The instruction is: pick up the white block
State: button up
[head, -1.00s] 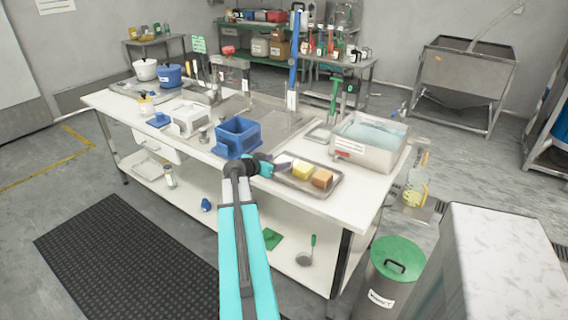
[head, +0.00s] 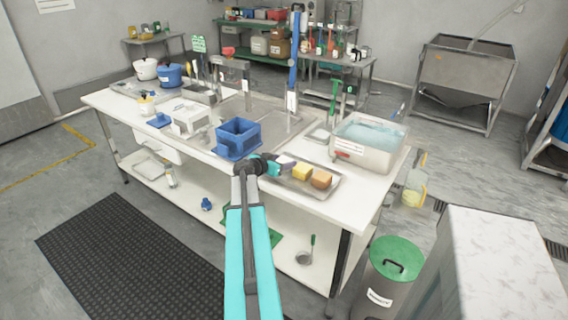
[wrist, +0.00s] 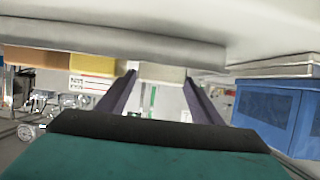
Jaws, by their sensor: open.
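My gripper (head: 284,163) is open at the left end of a metal tray (head: 328,192) on the white worktable. In the wrist view its two purple fingers (wrist: 160,86) stand apart, with the white block (wrist: 162,73) showing beyond the gap between the tips. I see no contact with it.
A blue box (head: 239,140) stands just left of my gripper and shows at the right of the wrist view (wrist: 275,115). A clear bin of bluish contents (head: 370,140) stands behind the tray. A white box (head: 190,118) is further left. The table's front edge is close.

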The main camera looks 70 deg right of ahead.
aim_at(284, 160)
jog(key=shift+s+d+f, duration=0.2)
jog(key=shift+d+f, duration=0.05)
jog(key=shift+d, duration=0.35)
jog(key=c, duration=0.9)
jog(key=shift+r, duration=0.15)
jog(key=shift+r+b, duration=0.35)
jog(key=shift+r, duration=0.45)
jog(key=shift+r+b, duration=0.3)
jog(key=shift+r, duration=0.55)
jog(key=a+b, duration=0.1)
jog(key=a, duration=0.4)
jog(key=w+a+r+b, duration=0.1)
jog(key=a, duration=0.4)
jog(key=a+b, duration=0.1)
jog(key=a, duration=0.5)
jog(key=shift+w+r+b, duration=0.2)
jog(key=shift+w+b, duration=0.2)
